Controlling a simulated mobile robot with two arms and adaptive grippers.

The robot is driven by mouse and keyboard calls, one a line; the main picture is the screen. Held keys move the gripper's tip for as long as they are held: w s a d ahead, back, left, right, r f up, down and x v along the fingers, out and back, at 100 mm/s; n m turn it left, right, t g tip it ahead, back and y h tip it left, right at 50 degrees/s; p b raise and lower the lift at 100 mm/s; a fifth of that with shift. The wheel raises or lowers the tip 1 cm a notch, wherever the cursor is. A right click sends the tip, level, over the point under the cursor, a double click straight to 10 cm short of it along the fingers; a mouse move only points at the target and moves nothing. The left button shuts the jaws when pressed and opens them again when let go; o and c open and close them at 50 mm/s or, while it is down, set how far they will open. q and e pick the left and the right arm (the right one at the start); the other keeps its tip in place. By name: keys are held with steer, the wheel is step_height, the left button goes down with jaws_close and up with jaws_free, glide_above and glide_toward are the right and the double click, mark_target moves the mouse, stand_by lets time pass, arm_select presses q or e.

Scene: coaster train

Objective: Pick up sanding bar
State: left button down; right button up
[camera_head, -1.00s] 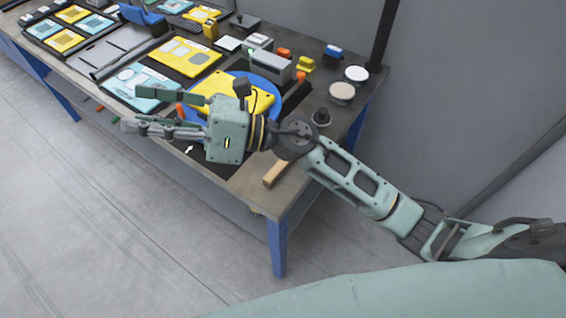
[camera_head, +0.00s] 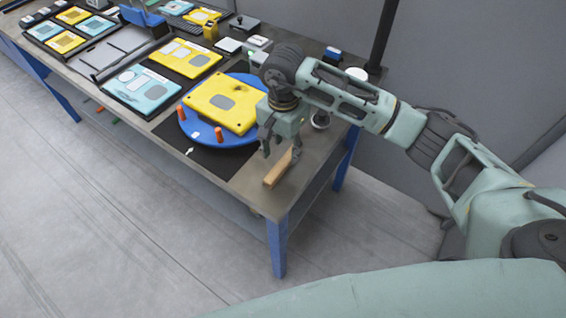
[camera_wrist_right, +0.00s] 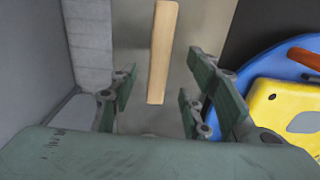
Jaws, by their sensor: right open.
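The sanding bar (camera_head: 279,168) is a light wooden block lying near the right front corner of the workbench. In the right wrist view the bar (camera_wrist_right: 162,55) lies lengthwise ahead of the gripper, its near end between the lines of the two fingers. My right gripper (camera_head: 280,149) points down just above and behind the bar's far end. The fingers hide part of the bar's far end in the head view. My left gripper is not seen.
A blue round turntable (camera_head: 187,123) with a yellow plate (camera_head: 224,101) and orange pegs stands left of the bar. A dark knob (camera_head: 320,121) is right of the gripper. The workbench (camera_head: 245,187) edge is close to the bar.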

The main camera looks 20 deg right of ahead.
mark_target(284, 161)
step_height(284, 161, down, 4)
steer(key=shift+s+f+p, duration=0.1)
steer(key=shift+f+p, duration=0.15)
steer(key=shift+p, duration=1)
steer(key=shift+f, duration=0.4)
steer(key=shift+c, duration=0.2)
jaws_close()
